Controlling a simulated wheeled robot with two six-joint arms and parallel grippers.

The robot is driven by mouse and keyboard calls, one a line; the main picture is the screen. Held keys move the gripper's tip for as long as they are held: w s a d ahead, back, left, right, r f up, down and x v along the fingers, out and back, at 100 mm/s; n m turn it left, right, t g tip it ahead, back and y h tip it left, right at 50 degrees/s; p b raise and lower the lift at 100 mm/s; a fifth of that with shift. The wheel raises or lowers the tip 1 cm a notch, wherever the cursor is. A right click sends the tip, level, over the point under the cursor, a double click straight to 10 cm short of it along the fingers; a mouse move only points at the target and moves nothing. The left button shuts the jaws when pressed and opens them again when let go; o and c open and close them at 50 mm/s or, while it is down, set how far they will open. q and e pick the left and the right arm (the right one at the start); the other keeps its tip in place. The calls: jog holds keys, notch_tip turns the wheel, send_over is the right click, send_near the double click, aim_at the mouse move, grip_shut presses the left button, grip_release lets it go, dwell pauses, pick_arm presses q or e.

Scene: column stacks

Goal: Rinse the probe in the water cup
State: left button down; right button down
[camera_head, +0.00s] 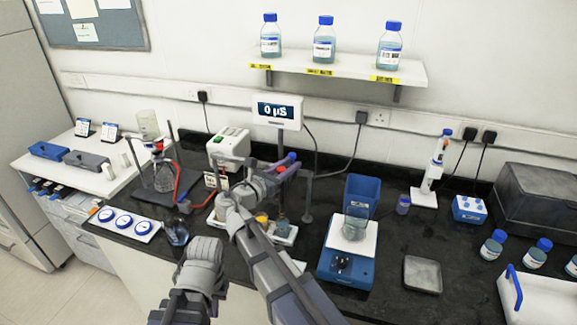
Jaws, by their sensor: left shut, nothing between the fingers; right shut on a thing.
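My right gripper (283,170) is above and behind this cup, by red and blue parts of a stand. It is shut on a slim thing that looks like the probe; its tip is hard to make out, and I cannot tell whether it is in liquid. My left gripper (207,246) is low at the bench's front edge, shut and empty, its fingertips hard to see.
A flask on a stand (163,177) and a small flask (176,233) are left.

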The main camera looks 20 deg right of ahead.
aim_at(283, 193)
dwell(0.7)
notch_tip(283, 193, down, 3)
jog(key=b, duration=0.3)
jog(key=shift+f, duration=0.15)
jog(key=c, duration=0.6)
grip_release()
jog(key=shift+s, duration=0.1)
